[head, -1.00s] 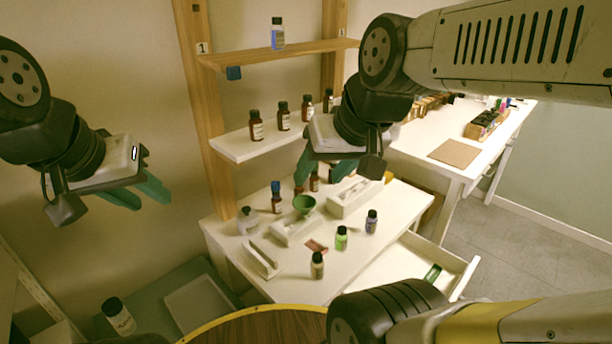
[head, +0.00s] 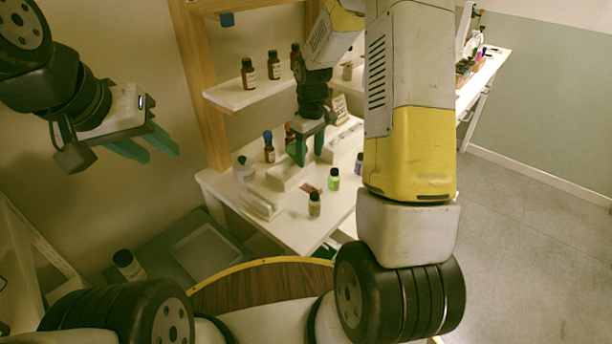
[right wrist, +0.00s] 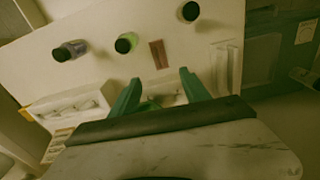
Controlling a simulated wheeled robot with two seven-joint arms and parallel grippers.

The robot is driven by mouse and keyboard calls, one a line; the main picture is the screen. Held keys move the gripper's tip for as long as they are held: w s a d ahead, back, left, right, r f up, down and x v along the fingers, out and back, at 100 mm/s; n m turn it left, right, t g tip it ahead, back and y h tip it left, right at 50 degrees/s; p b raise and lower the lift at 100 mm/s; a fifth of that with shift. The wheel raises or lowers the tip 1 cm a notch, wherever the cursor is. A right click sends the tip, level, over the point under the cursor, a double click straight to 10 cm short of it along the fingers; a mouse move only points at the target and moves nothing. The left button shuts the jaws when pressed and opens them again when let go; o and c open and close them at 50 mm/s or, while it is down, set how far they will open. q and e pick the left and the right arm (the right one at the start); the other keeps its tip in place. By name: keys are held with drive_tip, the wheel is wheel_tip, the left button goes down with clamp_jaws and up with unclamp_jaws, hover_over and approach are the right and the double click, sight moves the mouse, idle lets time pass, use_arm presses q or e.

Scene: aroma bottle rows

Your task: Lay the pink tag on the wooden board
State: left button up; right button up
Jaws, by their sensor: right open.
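The pink tag (head: 311,187) is a small flat reddish strip lying on the white table among small bottles. In the right wrist view the tag (right wrist: 159,54) lies just beyond the fingertips, between a dark-capped bottle and a white holder. My right gripper (head: 309,156) is open, its green fingers pointing down above the table, behind the tag in the head view. In its wrist view the gripper (right wrist: 160,78) holds nothing; something green shows between the fingers. My left gripper (head: 162,157) is open and empty, up at the left. No wooden board is clearly visible now; my right arm covers part of the far table.
A shelf (head: 240,97) with brown bottles is behind.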

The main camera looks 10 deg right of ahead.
sight(310, 189)
wheel_tip(310, 189, down, 11)
drive_tip(key=shift+f, duration=0.2)
idle(0.3)
clamp_jaws()
